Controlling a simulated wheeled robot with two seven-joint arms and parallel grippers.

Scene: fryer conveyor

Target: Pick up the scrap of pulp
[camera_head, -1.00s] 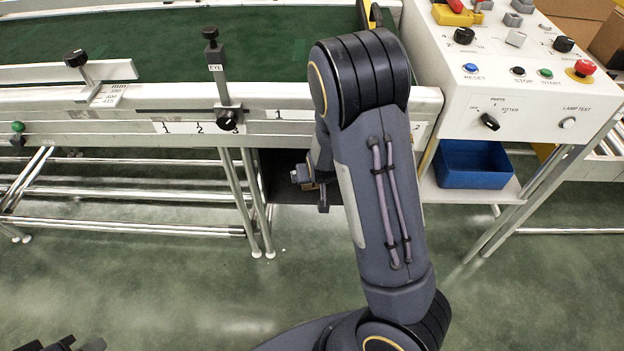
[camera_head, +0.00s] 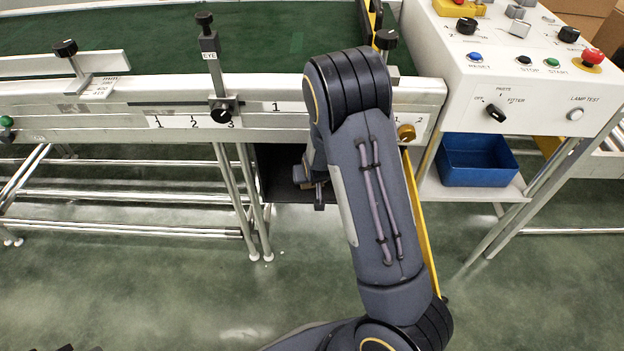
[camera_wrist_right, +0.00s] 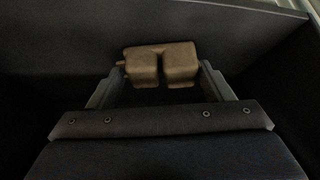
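The scrap of pulp (camera_wrist_right: 161,65) is a brown, lumpy two-lobed piece in the right wrist view, against a dark grey surface. My right gripper (camera_wrist_right: 161,66) has its fingers apart, one on each side of the scrap, with narrow gaps that look clear of contact. In the head view my right gripper (camera_head: 308,180) is low in front of the conveyor, over a dark area under its edge, and is mostly hidden by my forearm. The scrap cannot be made out there. Only the dark tip of my left gripper (camera_head: 68,348) shows at the bottom left edge.
The conveyor (camera_head: 75,118) with its green belt runs across the back. A post marked EYE (camera_head: 213,75) stands on its rail. A control panel (camera_head: 535,92) is at the right above a blue bin (camera_head: 476,162). A yellow bar (camera_head: 421,225) stands beside my right arm. Green floor is open in front.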

